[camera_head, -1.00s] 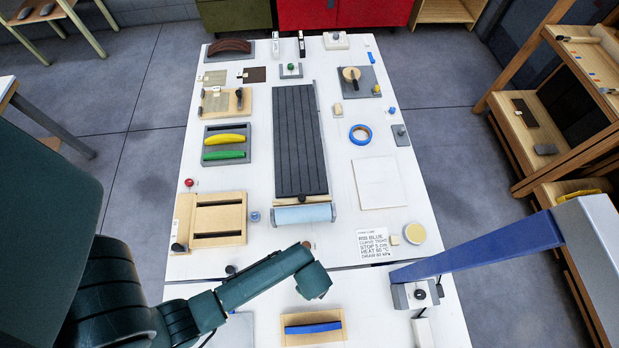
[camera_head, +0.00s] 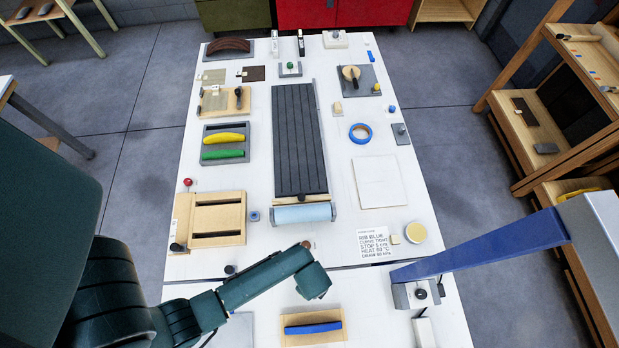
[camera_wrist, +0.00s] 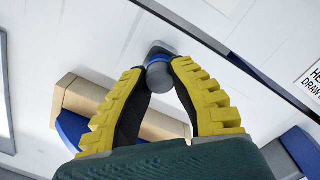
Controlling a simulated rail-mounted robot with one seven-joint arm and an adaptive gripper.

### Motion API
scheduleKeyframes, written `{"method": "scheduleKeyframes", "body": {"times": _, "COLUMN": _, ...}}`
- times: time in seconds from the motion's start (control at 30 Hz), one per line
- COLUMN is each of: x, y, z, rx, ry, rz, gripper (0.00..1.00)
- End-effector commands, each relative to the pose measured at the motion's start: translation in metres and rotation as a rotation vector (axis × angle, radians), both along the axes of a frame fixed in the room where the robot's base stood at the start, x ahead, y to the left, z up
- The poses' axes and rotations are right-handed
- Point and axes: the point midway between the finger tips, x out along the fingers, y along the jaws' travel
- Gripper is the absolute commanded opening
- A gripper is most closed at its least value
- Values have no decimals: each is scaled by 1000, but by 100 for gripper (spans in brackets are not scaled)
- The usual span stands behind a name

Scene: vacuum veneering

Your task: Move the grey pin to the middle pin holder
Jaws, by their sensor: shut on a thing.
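In the wrist view my gripper (camera_wrist: 158,72) has its yellow, black-padded fingers closed around a grey pin (camera_wrist: 160,80). The pin is a short cylinder with a blue band and a darker grey block-like part at its far end. I cannot tell whether that part belongs to the pin or is a holder beneath it. The pin is above or on the white table, near the gap between table sections. In the head view my arm's end hides the fingers and the pin. I cannot make out which fixture is the middle pin holder.
A wooden block with a blue strip (camera_head: 313,328) lies close to my gripper and also shows in the wrist view (camera_wrist: 78,96). A blue angled arm on a grey stand (camera_head: 480,246) is at right. A light-blue roller (camera_head: 302,214) and slotted wooden fixture (camera_head: 218,238) lie farther back.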

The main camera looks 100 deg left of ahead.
Motion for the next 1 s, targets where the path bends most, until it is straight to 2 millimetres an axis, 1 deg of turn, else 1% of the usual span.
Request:
{"method": "scheduleKeyframes", "body": {"times": 0.47, "x": 0, "y": 0, "z": -13, "rx": 0, "ry": 0, "rz": 0, "gripper": 0}}
{"method": "scheduleKeyframes", "body": {"times": 0.5, "x": 0, "y": 0, "z": -13, "rx": 0, "ry": 0, "rz": 0, "gripper": 23}}
{"method": "scheduleKeyframes", "body": {"times": 0.57, "x": 0, "y": 0, "z": -12, "rx": 0, "ry": 0, "rz": 0, "gripper": 35}}
{"method": "scheduleKeyframes", "body": {"times": 0.6, "x": 0, "y": 0, "z": -12, "rx": 0, "ry": 0, "rz": 0, "gripper": 42}}
{"method": "scheduleKeyframes", "body": {"times": 0.63, "x": 0, "y": 0, "z": -12, "rx": 0, "ry": 0, "rz": 0, "gripper": 46}}
{"method": "scheduleKeyframes", "body": {"times": 0.9, "x": 0, "y": 0, "z": -11, "rx": 0, "ry": 0, "rz": 0, "gripper": 46}}
{"method": "scheduleKeyframes", "body": {"times": 1.0, "x": 1, "y": 0, "z": -4, "rx": 1, "ry": -2, "rz": 0, "gripper": 46}}
